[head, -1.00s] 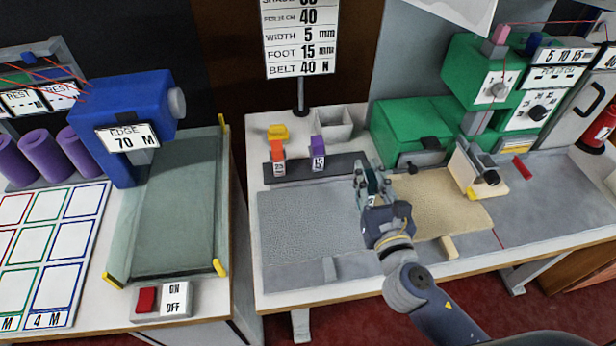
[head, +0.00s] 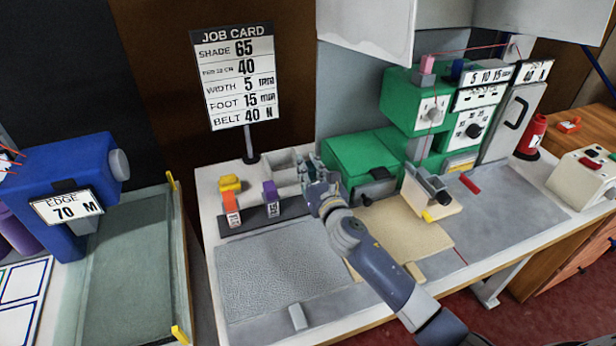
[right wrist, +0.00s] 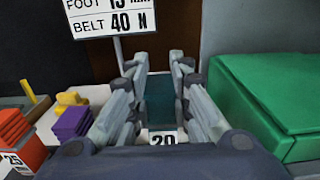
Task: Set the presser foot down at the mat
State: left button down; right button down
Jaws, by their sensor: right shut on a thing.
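My right gripper (head: 312,168) is shut on a dark teal presser foot (right wrist: 160,92) with a white "20" label at its near end. In the right wrist view the foot sits between the two fingers of the gripper (right wrist: 158,70); in the head view the hand mostly hides it. The grey textured mat (head: 275,265) lies on the bench, nearer than the gripper and to its left. An orange foot (head: 230,205) and a purple foot (head: 270,195) labelled 15 stand upright on the dark rack (head: 250,215). My left gripper is not in view.
The green machine (head: 360,160) stands right of the gripper. A grey bin (head: 283,165) and a yellow piece (head: 230,183) are behind the rack.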

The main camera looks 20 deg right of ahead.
notch_tip(320, 180, down, 4)
jog(key=shift+w+r+b, duration=0.1)
jog(key=shift+r+b, duration=0.15)
jog(key=shift+b, duration=0.45)
jog(key=shift+f, duration=0.1)
jog(key=c, duration=1.5)
grip_release()
jog(key=shift+o, duration=0.2)
